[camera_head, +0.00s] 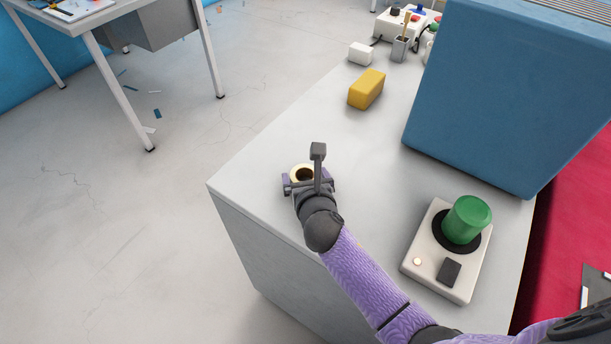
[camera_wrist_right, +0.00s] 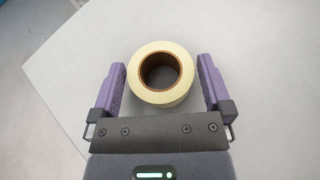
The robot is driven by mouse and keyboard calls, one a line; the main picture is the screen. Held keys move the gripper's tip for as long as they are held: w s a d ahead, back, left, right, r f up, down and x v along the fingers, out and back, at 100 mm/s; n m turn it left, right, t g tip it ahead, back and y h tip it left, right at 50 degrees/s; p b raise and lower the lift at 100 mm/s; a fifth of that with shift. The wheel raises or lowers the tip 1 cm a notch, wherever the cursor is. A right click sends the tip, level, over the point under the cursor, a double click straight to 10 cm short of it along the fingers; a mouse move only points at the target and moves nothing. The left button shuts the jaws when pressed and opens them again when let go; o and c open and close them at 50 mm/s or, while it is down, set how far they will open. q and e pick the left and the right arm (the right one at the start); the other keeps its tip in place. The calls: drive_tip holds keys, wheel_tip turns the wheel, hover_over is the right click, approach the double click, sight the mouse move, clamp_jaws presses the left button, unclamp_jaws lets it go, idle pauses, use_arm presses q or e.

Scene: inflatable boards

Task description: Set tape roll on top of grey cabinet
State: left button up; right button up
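The tape roll (camera_wrist_right: 136,88) is a cream ring with a brown core. It appears to rest flat on the light grey cabinet top (camera_head: 262,160), near its left corner. In the head view, the roll (camera_head: 294,172) is partly hidden by my right gripper (camera_head: 305,180). The right wrist view shows my right gripper (camera_wrist_right: 162,72) open, with one purple finger on each side of the roll and narrow gaps between. My left gripper is not in view.
A white box with a green cylinder (camera_head: 467,219) stands at the right. A large blue block (camera_head: 490,100) stands behind it. A yellow block (camera_head: 366,89), a white block (camera_head: 361,53) and a grey pen cup (camera_head: 400,48) are farther back. The middle of the top is clear.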

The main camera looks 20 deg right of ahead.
drive_tip(key=shift+s+r, duration=0.1)
drive_tip(key=shift+r, duration=0.15)
drive_tip(key=p+v, duration=0.3)
drive_tip(key=v, duration=0.2)
drive_tip(key=shift+s+r, duration=0.25)
drive_tip(key=shift+r, duration=0.05)
drive_tip(key=p+v, duration=0.1)
drive_tip(key=v, duration=0.4)
drive_tip(key=shift+s+p, duration=0.2)
drive_tip(key=shift+p, duration=0.15)
drive_tip(key=shift+s+a, duration=0.1)
drive_tip(key=shift+s, duration=0.2)
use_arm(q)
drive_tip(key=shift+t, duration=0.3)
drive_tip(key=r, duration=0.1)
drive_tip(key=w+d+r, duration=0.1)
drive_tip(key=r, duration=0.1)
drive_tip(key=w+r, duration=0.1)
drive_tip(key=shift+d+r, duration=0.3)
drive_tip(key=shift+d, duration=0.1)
use_arm(e)
drive_tip(key=shift+s, duration=0.1)
